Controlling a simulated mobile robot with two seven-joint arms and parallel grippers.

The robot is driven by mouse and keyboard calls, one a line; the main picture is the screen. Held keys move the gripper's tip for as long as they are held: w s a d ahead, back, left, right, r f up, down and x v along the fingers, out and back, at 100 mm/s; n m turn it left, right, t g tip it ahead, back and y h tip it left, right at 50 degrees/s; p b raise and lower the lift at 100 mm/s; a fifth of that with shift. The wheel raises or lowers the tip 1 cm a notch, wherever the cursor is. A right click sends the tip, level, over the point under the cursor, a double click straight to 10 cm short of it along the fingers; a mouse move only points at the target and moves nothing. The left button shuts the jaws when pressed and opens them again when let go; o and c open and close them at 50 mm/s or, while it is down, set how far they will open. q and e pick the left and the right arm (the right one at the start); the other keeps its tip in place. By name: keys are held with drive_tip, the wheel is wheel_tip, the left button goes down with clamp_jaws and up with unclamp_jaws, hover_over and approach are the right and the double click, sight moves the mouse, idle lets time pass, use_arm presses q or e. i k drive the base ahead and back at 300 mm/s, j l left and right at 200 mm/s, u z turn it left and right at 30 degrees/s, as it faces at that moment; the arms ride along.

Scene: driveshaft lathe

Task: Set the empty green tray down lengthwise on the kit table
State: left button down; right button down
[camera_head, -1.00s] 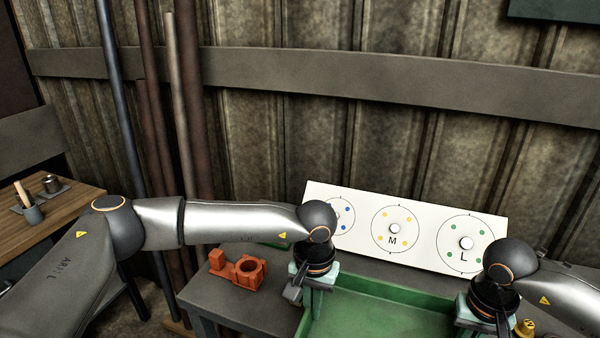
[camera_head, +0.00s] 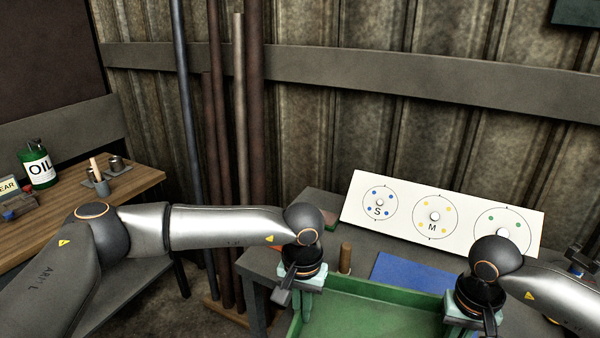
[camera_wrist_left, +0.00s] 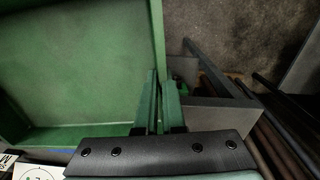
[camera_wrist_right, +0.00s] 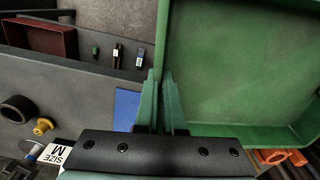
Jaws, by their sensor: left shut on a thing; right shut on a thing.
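The green tray (camera_head: 370,312) is at the bottom of the head view, its inside bare where it shows. It also fills much of the left wrist view (camera_wrist_left: 75,70) and right wrist view (camera_wrist_right: 240,75). My left gripper (camera_head: 303,282) is shut on its left wall and my right gripper (camera_head: 476,312) on its right wall. The fingers pinch the walls in the left wrist view (camera_wrist_left: 155,105) and right wrist view (camera_wrist_right: 162,105). The grey kit table (camera_head: 262,266) lies behind and below the tray. I cannot tell whether the tray touches it.
A white board (camera_head: 405,222) marked S and M stands at the table's back. A blue mat (camera_head: 410,272) and a brown peg (camera_head: 345,258) are beyond the tray. Orange parts (camera_wrist_right: 280,157) lie near the tray's edge. A wooden bench (camera_head: 75,200) with an oil can (camera_head: 37,165) stands left.

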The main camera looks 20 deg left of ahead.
sight(32, 234)
drive_tip(key=u, duration=2.55)
drive_tip(key=i+l+u, duration=0.15)
drive_tip(key=i+l, duration=0.15)
drive_tip(key=i, duration=0.2)
drive_tip(key=i+l, duration=0.35)
drive_tip(key=i, duration=0.15)
drive_tip(key=i+l, duration=0.3)
drive_tip(key=i, duration=0.2)
drive_tip(key=i+l, duration=0.35)
drive_tip(key=i, duration=0.15)
drive_tip(key=i+l, duration=0.3)
drive_tip(key=i, duration=0.2)
